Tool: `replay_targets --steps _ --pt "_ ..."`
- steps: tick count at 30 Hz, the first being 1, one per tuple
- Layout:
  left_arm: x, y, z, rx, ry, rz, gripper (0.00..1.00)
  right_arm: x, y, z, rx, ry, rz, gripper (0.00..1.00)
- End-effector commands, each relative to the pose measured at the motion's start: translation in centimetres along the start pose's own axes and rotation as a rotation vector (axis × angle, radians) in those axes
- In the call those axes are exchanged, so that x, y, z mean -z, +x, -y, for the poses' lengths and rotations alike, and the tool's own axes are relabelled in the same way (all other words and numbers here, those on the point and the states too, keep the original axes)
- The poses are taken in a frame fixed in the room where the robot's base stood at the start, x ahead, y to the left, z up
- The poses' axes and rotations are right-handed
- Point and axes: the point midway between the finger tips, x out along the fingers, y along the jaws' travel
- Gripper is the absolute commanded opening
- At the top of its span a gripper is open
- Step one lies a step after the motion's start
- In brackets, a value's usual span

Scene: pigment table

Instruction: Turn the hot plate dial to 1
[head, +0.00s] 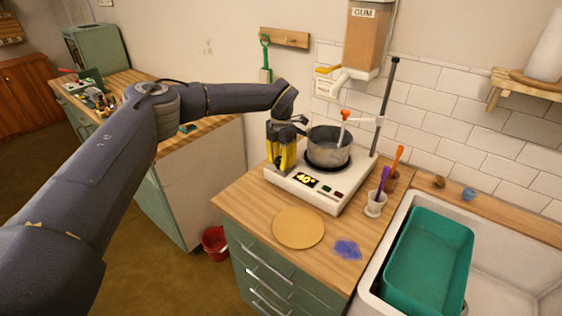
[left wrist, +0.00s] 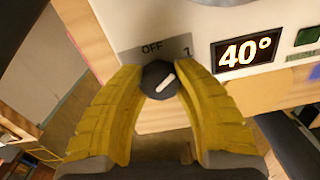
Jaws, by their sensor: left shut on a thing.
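The white hot plate (head: 318,200) stands on the wooden counter, with a metal pot (head: 328,148) on its burner. Its display (left wrist: 244,52) reads 40° in the left wrist view. The dial (left wrist: 158,80) is a dark knob with a white pointer line, below the labels OFF and 1. The pointer slants toward the upper right, on the side of the 1. My left gripper (left wrist: 157,92) has its yellow fingers shut on the dial, one on each side. In the head view my left gripper (head: 282,160) hides the dial. My right gripper is not in view.
A round wooden board (head: 298,228) and a blue pigment patch (head: 347,248) lie in front of the hot plate. A cup with a purple tool (head: 375,207) stands to its right. A teal tray (head: 430,260) sits in the sink. A metal post (head: 385,105) rises behind the hot plate.

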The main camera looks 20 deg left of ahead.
Motion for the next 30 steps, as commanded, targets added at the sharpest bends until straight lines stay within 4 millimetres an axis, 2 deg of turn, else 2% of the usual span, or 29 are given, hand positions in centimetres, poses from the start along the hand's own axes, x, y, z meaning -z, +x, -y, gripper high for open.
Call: replay_targets --steps 9,23,24,30 --pt "-0.01 0.00 0.02 0.001 0.084 0.000 0.01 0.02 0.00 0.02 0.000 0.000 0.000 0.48" --pt "0.00 0.01 0.02 0.000 0.096 0.000 0.01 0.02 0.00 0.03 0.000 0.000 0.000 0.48" --pt "0.00 0.02 0.02 0.000 0.096 0.000 0.33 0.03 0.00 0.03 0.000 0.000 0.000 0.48" --pt "0.00 0.02 0.02 0.000 0.096 0.000 0.56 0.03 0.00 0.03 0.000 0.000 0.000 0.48"
